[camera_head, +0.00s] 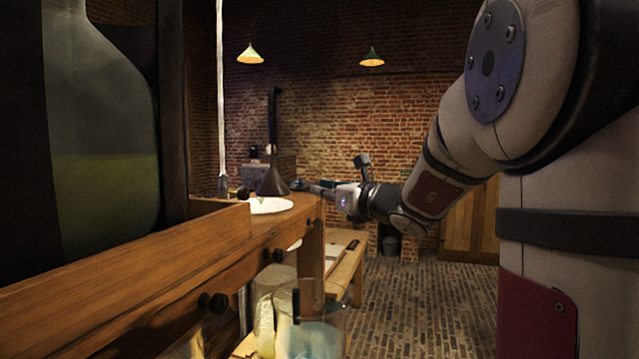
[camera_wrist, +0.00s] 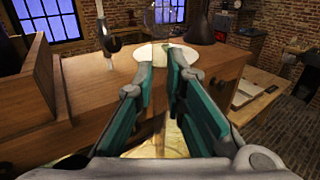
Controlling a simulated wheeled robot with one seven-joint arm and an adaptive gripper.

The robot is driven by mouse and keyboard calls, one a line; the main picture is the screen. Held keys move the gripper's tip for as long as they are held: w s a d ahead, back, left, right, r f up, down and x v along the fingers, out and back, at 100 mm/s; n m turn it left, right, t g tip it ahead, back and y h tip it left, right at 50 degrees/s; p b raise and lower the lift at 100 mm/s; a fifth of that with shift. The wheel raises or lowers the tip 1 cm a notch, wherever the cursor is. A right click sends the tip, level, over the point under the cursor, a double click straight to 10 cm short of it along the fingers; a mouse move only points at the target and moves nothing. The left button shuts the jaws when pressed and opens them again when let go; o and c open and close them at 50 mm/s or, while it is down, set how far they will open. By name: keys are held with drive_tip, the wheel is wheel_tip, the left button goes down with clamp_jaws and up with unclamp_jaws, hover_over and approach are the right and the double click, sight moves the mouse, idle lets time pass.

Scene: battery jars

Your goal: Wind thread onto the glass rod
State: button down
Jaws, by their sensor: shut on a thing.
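My gripper (camera_wrist: 168,58) has two teal fingers, close together at the tips, over the far end of the wooden bench. It is shut on a small pale thing (camera_wrist: 160,52). A faint see-through rounded shape (camera_wrist: 163,18) shows just above the tips; I cannot tell whether this is the glass rod. In the head view my gripper (camera_head: 312,188) is small and side-on, close to the dark cone. A pale thread or cord (camera_head: 220,90) hangs straight down at the left, with a dark end piece (camera_wrist: 110,40) in the wrist view. No wound thread can be made out.
A white plate (camera_head: 268,206) lies on the bench (camera_head: 150,262), beside a dark cone (camera_head: 272,180). A large jar (camera_head: 105,130) of greenish liquid stands at left. Glass jars (camera_head: 310,335) stand below the bench.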

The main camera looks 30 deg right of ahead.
sight(320, 289)
wheel_tip(320, 289, down, 24)
drive_tip(key=b, duration=1.6)
drive_tip(key=shift+f, duration=0.1)
drive_tip(key=shift+w+d, duration=0.1)
